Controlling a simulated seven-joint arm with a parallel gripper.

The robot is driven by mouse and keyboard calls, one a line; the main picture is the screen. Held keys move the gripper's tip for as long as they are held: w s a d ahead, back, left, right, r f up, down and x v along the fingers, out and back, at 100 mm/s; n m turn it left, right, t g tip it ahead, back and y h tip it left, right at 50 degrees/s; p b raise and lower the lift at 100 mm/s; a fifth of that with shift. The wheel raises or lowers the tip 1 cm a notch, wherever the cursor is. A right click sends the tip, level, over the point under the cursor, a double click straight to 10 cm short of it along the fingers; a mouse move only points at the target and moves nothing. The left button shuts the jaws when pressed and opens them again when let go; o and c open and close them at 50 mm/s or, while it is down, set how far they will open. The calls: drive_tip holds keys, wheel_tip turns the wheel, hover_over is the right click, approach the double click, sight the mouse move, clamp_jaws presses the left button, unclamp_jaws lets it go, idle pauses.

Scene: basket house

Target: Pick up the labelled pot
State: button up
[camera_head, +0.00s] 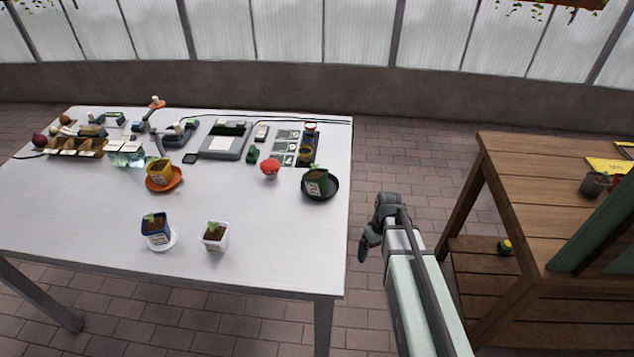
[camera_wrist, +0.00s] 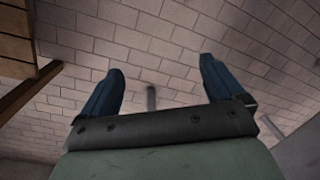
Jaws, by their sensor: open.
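Several small pots with seedlings stand on the white table (camera_head: 90,215). A yellow pot (camera_head: 158,176) sits on an orange saucer, a blue pot (camera_head: 156,232) on a white saucer, and a dark green pot (camera_head: 316,183) on a black saucer. A white pot (camera_head: 215,239) stands near the front edge without a visible saucer. Labels are too small to tell which pot is the labelled one. My gripper (camera_head: 367,246) is off the table's right edge, apart from every pot. In the wrist view my gripper (camera_wrist: 158,68) is open and empty above brick floor.
A red object (camera_head: 270,167) lies left of the green pot. A grey scale-like device (camera_head: 225,142), cards and tools fill the table's back. A wooden bench (camera_head: 530,190) with a grey pot (camera_head: 595,184) stands right. The table's front left is clear.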

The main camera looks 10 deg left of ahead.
drive_tip(key=w+a+r+n+t, duration=0.1)
drive_tip(key=w+a+r+n, duration=0.1)
drive_tip(key=w+r, duration=0.5)
drive_tip(key=w+a+r+n+t, duration=0.15)
drive_tip(key=w+r, duration=0.25)
drive_tip(key=r, duration=0.7)
drive_tip(key=n+y, duration=0.3)
drive_tip(key=y, duration=0.1)
approach(319, 173)
drive_tip(key=shift+m+g, duration=0.25)
drive_tip(key=shift+g, duration=0.1)
drive_tip(key=x, duration=0.6)
drive_tip(key=shift+w+a+f, duration=0.25)
drive_tip(key=shift+w, duration=0.15)
drive_tip(key=shift+x, duration=3.2)
drive_tip(key=shift+s+d, duration=0.15)
drive_tip(key=c, duration=1.2)
drive_tip(key=shift+r, duration=0.1)
